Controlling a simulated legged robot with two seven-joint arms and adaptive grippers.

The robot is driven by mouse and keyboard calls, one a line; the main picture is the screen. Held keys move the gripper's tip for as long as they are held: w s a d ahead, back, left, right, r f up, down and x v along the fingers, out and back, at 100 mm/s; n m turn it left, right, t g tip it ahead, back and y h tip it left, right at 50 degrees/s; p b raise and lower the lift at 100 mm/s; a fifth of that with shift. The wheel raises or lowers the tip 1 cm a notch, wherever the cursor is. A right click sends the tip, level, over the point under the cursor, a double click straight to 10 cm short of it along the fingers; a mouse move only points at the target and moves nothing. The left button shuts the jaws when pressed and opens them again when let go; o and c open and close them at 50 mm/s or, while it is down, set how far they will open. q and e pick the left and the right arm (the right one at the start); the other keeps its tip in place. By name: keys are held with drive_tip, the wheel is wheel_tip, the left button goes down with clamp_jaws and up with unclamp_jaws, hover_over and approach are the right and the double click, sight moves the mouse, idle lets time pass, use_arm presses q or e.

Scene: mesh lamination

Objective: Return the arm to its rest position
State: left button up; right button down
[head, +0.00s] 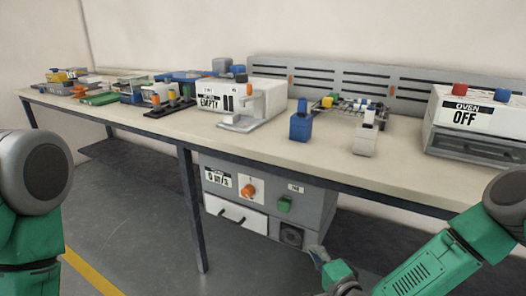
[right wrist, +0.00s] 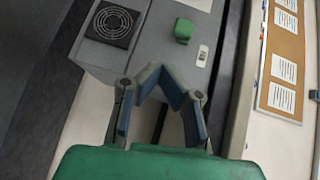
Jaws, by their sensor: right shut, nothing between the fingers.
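My right arm comes in from the lower right of the head view, with green and grey links. My right gripper (head: 319,254) is small and partly cut off near the bottom edge, in front of the cabinet under the bench and below the bench top. In the right wrist view my right gripper (right wrist: 164,73) shows its blue-grey fingers meeting at the tips, shut and empty. At the left of the head view only a grey joint and green link of my left arm show; its gripper is out of the picture.
A grey cabinet (head: 270,200) stands underneath. The floor at left is clear.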

drive_tip(key=s+a+f+n+g+p, duration=0.1)
drive_tip(key=s+f+n+g+p, duration=0.15)
drive_tip(key=s, duration=0.35)
drive_tip(key=s+a+f+n+g+y+p, duration=0.1)
drive_tip(key=s+a+n+g, duration=0.15)
drive_tip(key=s, duration=0.25)
drive_tip(key=s+f+n+g+p, duration=0.1)
drive_tip(key=s+f+n+g, duration=0.15)
drive_tip(key=s, duration=0.35)
drive_tip(key=s+d+r+n+g+h+p, duration=0.2)
drive_tip(key=s+d+n+g, duration=0.1)
drive_tip(key=s+d, duration=0.4)
drive_tip(key=s+d+r+n+g+h+p, duration=0.2)
drive_tip(key=s+d+n+g+h, duration=0.1)
drive_tip(key=s, duration=0.9)
drive_tip(key=d+n+g, duration=0.1)
drive_tip(key=d+g, duration=0.1)
drive_tip(key=d, duration=0.1)
drive_tip(key=shift+s+d+p, duration=0.15)
drive_tip(key=shift+d+p, duration=0.15)
drive_tip(key=shift+d, duration=0.05)
drive_tip(key=shift+r, duration=0.1)
